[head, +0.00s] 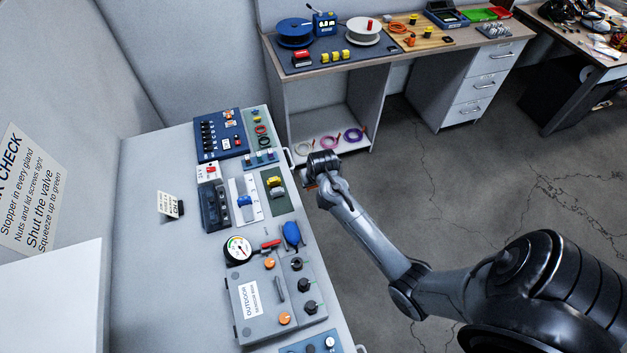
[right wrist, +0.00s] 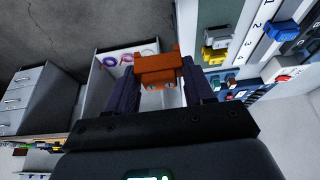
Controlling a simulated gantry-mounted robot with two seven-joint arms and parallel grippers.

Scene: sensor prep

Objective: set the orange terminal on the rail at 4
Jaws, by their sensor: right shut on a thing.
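The orange terminal (right wrist: 158,68) is between the fingers of my right gripper (right wrist: 160,85), which is shut on it. In the head view my right gripper (head: 312,180) hangs off the right edge of the bench, near the green mat. The terminal is mostly hidden there. The rail is on a white numbered plate (head: 238,186), left of the green mat, and a blue terminal (head: 245,201) sits on it. The right wrist view shows the numbered plate (right wrist: 252,58) at upper right, apart from the orange terminal. My left gripper is out of view.
Yellow and grey terminals (head: 275,183) stand on the green mat (head: 283,206). A blue panel (head: 238,152) lies behind, and a grey sensor box (head: 262,322) with a gauge (head: 237,248) lies in front. A small card (head: 167,204) stands at left. Open floor lies right of the bench.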

